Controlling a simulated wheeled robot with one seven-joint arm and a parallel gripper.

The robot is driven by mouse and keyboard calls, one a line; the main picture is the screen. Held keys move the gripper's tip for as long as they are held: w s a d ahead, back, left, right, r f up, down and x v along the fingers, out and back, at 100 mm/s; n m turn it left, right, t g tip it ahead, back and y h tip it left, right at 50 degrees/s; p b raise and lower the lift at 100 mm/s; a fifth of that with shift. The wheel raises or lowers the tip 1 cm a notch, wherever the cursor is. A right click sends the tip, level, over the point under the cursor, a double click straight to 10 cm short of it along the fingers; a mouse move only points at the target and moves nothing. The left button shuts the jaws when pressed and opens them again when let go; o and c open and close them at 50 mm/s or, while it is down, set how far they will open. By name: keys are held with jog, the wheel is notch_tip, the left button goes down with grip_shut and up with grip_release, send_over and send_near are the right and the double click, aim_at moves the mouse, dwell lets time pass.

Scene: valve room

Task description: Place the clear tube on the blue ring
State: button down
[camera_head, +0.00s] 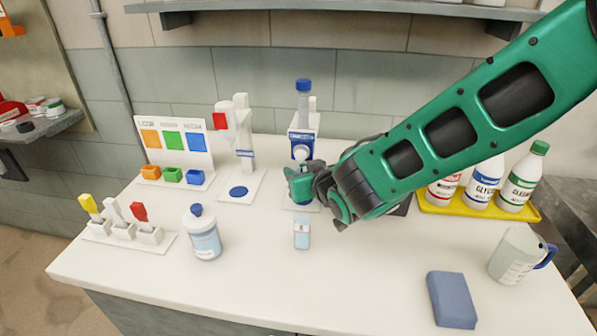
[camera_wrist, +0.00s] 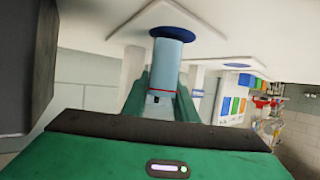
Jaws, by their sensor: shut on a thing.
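My gripper (camera_head: 301,184) is shut on the clear tube, at the front of the right-hand white stand. In the wrist view, my green fingers (camera_wrist: 161,95) sit on either side of the clear tube (camera_wrist: 168,72), which is pale blue with a red line. That picture is upside down. The tube's far end overlaps a blue ring (camera_wrist: 172,33) on a white plate; I cannot tell if they touch. My gripper mostly hides the tube and this ring in the head view. A second blue ring (camera_head: 238,192) lies bare on the left stand's plate.
The right stand (camera_head: 303,122) holds a blue-capped vessel close behind my gripper. A small pale-blue container (camera_head: 302,233) stands in front. A blue-capped bottle (camera_head: 202,233) is left, a blue sponge (camera_head: 451,299) and a jug (camera_head: 516,254) right. The front middle of the bench is clear.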

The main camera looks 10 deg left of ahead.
jog(key=shift+f, duration=0.1)
jog(key=c, duration=1.7)
grip_release()
jog(key=shift+s+d+r, duration=0.15)
jog(key=shift+s+r, duration=0.15)
jog(key=shift+s, duration=0.05)
jog(key=v, duration=1.1)
jog(key=shift+s+d, duration=0.1)
